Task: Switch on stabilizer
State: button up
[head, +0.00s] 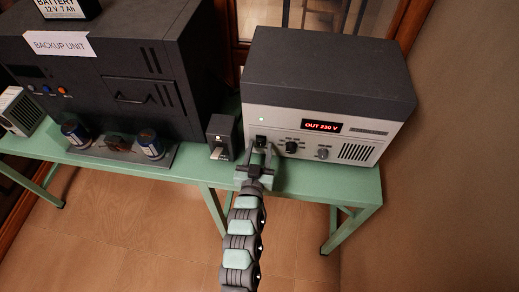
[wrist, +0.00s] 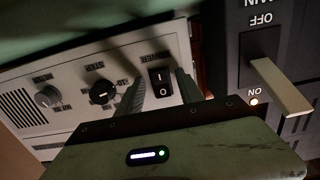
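The stabilizer (head: 325,80) is the dark-topped, light-fronted box at the right of the bench in the head view. Its red display (head: 321,127) is lit and reads "OUT 230 V". A black rocker switch (wrist: 160,82) marked I and O shows on its panel in the wrist view; I cannot tell which side is pressed in. My gripper (head: 258,150) is at the lower left of the stabilizer's front. In the wrist view its fingers (wrist: 160,74) are apart, one on each side of the rocker, with nothing held. Contact with the rocker is unclear.
A dark breaker box (head: 221,137) stands just left of the stabilizer; its pale lever (wrist: 281,87) and lit lamp by "ON" are close to my gripper. Two knobs (wrist: 103,91) (wrist: 47,96) are on the stabilizer's panel. The backup unit (head: 110,75) fills the left of the green bench (head: 340,183).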

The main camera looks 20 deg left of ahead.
jog(key=shift+s, duration=0.1)
jog(key=p+v, duration=0.1)
jog(key=v, duration=0.9)
jog(key=shift+s, duration=0.3)
jog(key=shift+d, duration=0.15)
